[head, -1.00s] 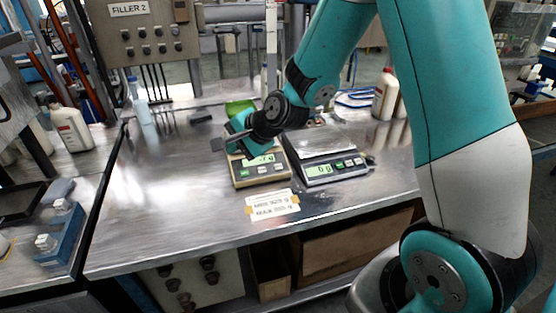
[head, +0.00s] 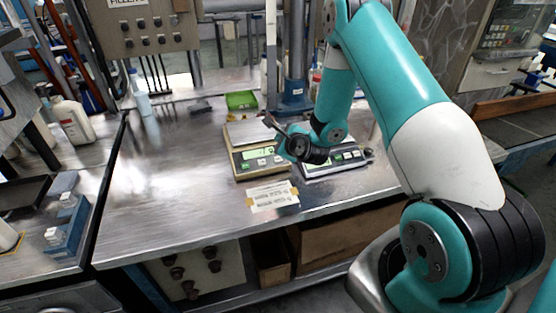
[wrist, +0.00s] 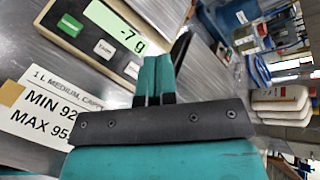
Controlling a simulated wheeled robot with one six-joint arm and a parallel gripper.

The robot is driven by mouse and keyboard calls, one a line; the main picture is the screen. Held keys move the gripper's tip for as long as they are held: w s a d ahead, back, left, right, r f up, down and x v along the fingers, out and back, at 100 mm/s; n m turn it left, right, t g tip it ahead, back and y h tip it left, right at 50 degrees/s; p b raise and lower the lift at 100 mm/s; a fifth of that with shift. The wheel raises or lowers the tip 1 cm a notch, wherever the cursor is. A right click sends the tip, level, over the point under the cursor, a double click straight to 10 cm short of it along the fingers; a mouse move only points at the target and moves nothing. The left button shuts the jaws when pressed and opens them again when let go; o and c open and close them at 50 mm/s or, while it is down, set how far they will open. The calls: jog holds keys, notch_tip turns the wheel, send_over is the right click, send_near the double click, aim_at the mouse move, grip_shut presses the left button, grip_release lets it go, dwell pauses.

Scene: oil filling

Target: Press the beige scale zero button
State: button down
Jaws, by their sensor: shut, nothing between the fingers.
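The beige scale (head: 240,166) stands on the metal bench in the head view, with a bare metal pan behind its lit display. Its front panel shows at upper left in the wrist view (wrist: 82,52). The display (wrist: 122,24) reads -7 g. Below it are a green button (wrist: 70,25) and two white buttons, one in the middle (wrist: 104,48) and one at the right end (wrist: 132,70); I cannot clearly read their labels. My gripper (head: 271,122) is shut and empty near the scale's right side. It also shows in the wrist view (wrist: 160,68), beside the right-end button. I cannot tell whether it touches.
A second, grey scale (head: 320,171) stands just right of the beige one, under my wrist. A taped label (head: 272,196) lies in front. A green tray (head: 241,100) and blue column base (head: 294,100) are behind.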

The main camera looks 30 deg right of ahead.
jog(key=b, duration=0.5)
send_over(278, 165)
notch_tip(278, 165, down, 8)
jog(key=shift+s+r, duration=0.1)
jog(key=shift+s, duration=0.05)
dwell(1.6)
jog(key=shift+f, duration=0.4)
jog(key=shift+w+d+f+b, duration=0.1)
jog(key=shift+w+f+b, duration=0.15)
jog(key=shift+f+b, duration=0.15)
dwell(0.5)
jog(key=shift+r, duration=0.1)
jog(key=shift+s+r+p, duration=0.25)
jog(key=shift+r+p, duration=0.35)
jog(key=shift+r, duration=0.1)
jog(key=r+p, duration=0.1)
jog(key=s+r+p, duration=0.1)
jog(key=r, duration=0.1)
jog(key=r+p, duration=0.1)
jog(key=shift+s+a+r, duration=0.35)
